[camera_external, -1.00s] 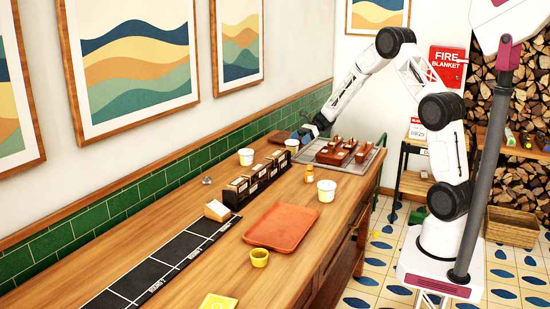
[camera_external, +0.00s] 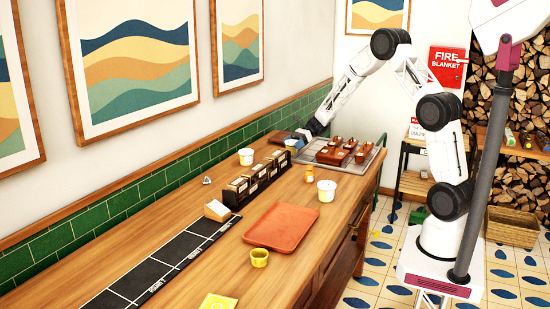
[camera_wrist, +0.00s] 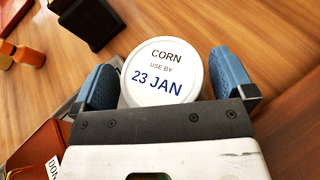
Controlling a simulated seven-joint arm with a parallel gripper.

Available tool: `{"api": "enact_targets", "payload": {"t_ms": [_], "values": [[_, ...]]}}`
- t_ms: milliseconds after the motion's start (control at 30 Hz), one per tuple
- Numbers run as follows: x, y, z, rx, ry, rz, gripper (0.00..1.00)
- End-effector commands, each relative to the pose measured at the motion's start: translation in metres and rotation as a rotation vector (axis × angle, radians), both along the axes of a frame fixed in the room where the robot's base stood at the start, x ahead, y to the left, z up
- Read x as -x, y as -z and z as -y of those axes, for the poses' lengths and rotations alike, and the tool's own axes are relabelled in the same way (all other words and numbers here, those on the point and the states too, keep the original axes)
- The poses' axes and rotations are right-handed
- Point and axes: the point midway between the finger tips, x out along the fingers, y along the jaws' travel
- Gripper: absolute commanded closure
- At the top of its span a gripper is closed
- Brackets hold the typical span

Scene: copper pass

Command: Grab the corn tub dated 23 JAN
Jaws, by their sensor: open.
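The corn tub (camera_wrist: 160,97) is white and round, and its lid reads "CORN USE BY 23 JAN" in the wrist view. My gripper (camera_wrist: 163,68) is open, with one blue finger at each side of the tub; I cannot tell whether either finger touches it. In the external view my gripper (camera_external: 301,135) is low at the far end of the counter, beside a small white tub (camera_external: 291,143) that appears to be this one. The gripper partly hides what lies behind it.
Other white tubs stand nearer, one by the wall (camera_external: 246,157) and one near the front edge (camera_external: 326,191). A dark rack (camera_external: 258,180), an orange-capped bottle (camera_external: 309,174) and a metal tray with brown boxes (camera_external: 318,152) are nearby. An orange tray (camera_external: 282,228) lies nearer.

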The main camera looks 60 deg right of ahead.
Motion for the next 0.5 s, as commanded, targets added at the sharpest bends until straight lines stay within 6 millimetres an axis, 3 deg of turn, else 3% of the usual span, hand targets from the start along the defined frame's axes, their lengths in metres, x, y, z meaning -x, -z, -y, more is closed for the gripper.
{"api": "enact_targets", "payload": {"t_ms": [67,400,500], "values": [[0.0000,0.0000,0.0000,0.000,0.000,0.000,0.02],[0.0000,-0.0001,0.0001,0.000,0.000,0.000,0.54],[0.0000,-0.0001,0.0001,0.000,0.000,0.000,0.55]]}}
